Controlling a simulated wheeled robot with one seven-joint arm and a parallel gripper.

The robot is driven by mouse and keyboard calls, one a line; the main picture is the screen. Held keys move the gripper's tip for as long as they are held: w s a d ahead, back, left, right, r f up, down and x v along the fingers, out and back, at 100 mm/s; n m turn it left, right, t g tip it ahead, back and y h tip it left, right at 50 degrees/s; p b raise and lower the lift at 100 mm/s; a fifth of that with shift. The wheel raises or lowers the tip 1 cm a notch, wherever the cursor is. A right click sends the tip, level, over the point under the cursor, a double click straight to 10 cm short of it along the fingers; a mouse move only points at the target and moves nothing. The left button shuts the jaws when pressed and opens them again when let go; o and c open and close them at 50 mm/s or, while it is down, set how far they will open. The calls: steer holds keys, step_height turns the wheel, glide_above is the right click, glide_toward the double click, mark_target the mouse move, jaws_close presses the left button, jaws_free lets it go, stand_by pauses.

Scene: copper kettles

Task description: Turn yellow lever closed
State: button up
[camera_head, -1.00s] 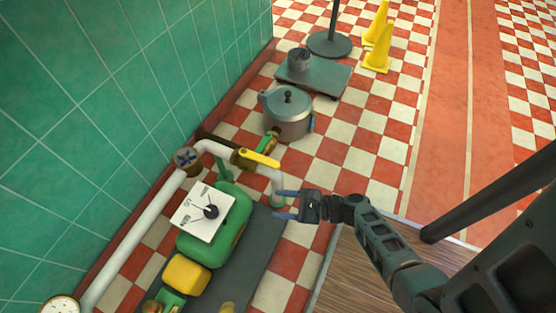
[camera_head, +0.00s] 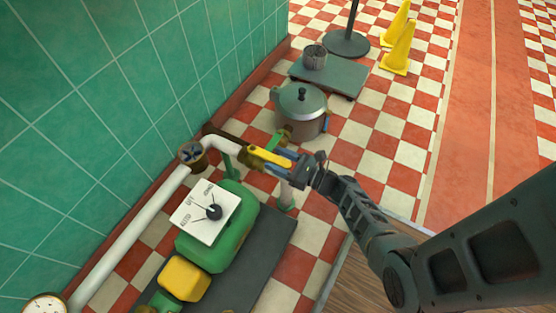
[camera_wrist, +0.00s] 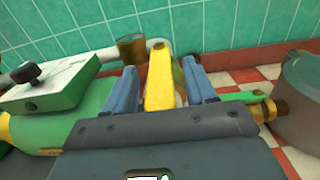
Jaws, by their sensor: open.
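The yellow lever (camera_head: 270,156) sits on the white pipe (camera_head: 222,147) near its bend, above the green tank. In the wrist view the yellow lever (camera_wrist: 159,80) points toward the camera, between the two blue fingers of my gripper (camera_wrist: 163,85). The fingers stand apart on either side of it, with a gap to each side. In the head view my gripper (camera_head: 282,162) is at the lever's right end, and the fingers partly overlap it. Whether a finger touches the lever I cannot tell.
A green tank (camera_head: 224,232) with a white dial box (camera_head: 206,212) stands at the lower left. A lidded pot (camera_head: 302,108) stands behind the lever. A grey cart (camera_head: 330,75) and yellow cones (camera_head: 398,50) are farther back. Green tiled wall (camera_head: 100,80) lies left.

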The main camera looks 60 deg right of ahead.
steer(key=shift+w, duration=0.25)
steer(key=shift+c, duration=0.2)
jaws_close()
stand_by(0.3)
